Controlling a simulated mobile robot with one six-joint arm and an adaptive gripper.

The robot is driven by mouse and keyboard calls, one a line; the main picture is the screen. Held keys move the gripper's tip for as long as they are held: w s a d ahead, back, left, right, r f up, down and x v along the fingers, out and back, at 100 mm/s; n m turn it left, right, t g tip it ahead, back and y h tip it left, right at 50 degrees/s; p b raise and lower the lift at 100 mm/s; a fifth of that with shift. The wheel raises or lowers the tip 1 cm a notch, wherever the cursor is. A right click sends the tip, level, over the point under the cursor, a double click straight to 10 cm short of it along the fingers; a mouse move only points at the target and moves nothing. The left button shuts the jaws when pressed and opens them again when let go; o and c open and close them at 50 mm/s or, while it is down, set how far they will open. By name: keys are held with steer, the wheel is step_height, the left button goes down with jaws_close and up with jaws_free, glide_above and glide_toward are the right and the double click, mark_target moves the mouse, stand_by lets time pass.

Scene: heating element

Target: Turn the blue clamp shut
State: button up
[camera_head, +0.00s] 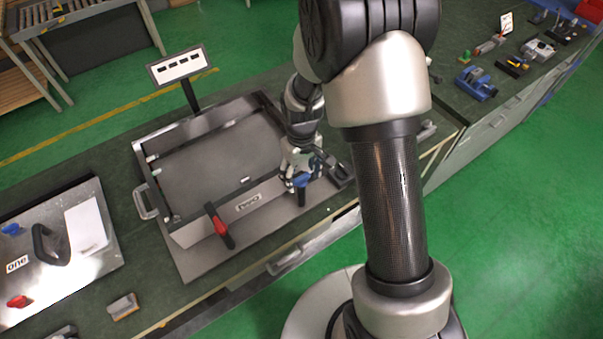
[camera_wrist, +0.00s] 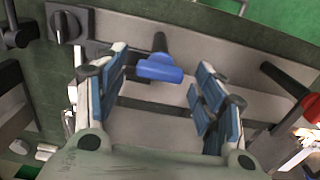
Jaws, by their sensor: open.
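The blue clamp (camera_head: 302,182) is at the front right of the grey metal frame (camera_head: 200,262), partly hidden by my gripper in the head view. In the wrist view the blue clamp (camera_wrist: 160,69) shows a wide blue handle on a dark stem. My gripper (camera_head: 299,168) is above and close to it. In the wrist view my gripper (camera_wrist: 161,78) is open, with one blue-padded finger on each side of the handle. I see gaps between the handle and both fingers, so it is not gripped.
A red clamp (camera_head: 217,222) stands farther left on the same front wall; it also shows in the wrist view (camera_wrist: 284,84). A black knob (camera_wrist: 67,28) is left of the fingers. A sign (camera_head: 181,66) stands behind the frame. A panel (camera_head: 45,285) lies to the left.

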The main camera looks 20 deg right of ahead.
jaws_close()
stand_by(0.9)
steer(key=shift+n, duration=0.4)
steer(key=n, duration=0.4)
steer(key=shift+b, duration=0.3)
steer(key=n, duration=0.9)
steer(key=shift+b, duration=0.35)
steer(key=shift+n, duration=2)
